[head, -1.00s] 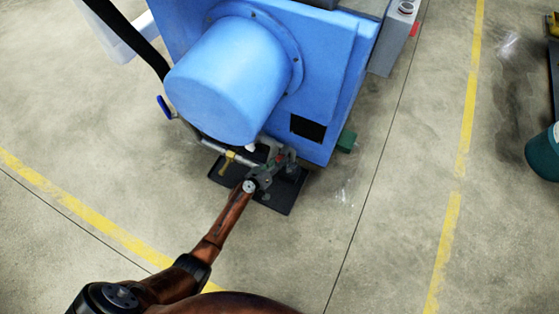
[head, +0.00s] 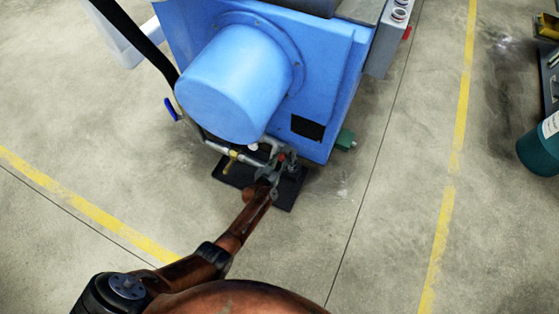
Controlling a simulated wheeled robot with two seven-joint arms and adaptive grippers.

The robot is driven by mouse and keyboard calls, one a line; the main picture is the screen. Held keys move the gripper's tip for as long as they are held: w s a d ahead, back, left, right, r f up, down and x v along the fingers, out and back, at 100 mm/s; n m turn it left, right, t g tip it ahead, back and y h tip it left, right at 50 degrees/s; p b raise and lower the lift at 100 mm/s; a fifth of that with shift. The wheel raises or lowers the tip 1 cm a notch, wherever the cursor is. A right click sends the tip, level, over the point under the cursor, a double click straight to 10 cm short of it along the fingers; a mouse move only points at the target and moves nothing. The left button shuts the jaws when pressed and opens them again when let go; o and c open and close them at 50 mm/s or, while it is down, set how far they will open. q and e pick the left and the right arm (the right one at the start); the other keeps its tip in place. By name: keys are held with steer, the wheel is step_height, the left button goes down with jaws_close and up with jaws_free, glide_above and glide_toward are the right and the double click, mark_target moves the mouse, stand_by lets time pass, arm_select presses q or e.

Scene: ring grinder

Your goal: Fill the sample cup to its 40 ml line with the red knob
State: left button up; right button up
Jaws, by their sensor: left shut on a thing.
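My left gripper (head: 276,169) is at the foot of the blue machine, above a black tray on the floor. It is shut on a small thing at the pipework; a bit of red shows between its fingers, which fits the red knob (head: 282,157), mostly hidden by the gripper. A grey pipe (head: 222,149) with a brass-coloured fitting (head: 231,158) runs in from the left. I cannot make out the sample cup or its 40 ml line. My right gripper is not in view.
The blue ring grinder (head: 325,85) with its round drum cover (head: 232,90) stands right behind the gripper. The black tray (head: 232,176) lies on the floor. A blue-handled lever (head: 170,108) is at left, a teal container (head: 540,148) far right. Floor in front is free.

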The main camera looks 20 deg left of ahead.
arm_select(q)
steer(key=shift+d+r+m+y+p, duration=0.1)
steer(key=shift+d+m+y+p, duration=0.15)
steer(key=shift+m+y+p, duration=0.25)
steer(key=shift+m+y, duration=0.4)
steer(key=shift+m, duration=0.3)
steer(key=shift+f+m+y, duration=0.2)
steer(key=shift+m+y, duration=0.1)
steer(key=shift+m, duration=0.2)
steer(key=shift+m+y+b, duration=0.4)
steer(key=shift+m+y, duration=0.1)
steer(key=shift+m, duration=0.4)
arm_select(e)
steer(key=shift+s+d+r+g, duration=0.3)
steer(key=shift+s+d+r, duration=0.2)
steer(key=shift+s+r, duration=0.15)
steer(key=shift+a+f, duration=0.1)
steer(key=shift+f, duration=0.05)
arm_select(q)
steer(key=o, duration=0.9)
steer(key=shift+a, duration=0.15)
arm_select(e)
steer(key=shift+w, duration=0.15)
arm_select(q)
steer(key=shift+r, duration=0.1)
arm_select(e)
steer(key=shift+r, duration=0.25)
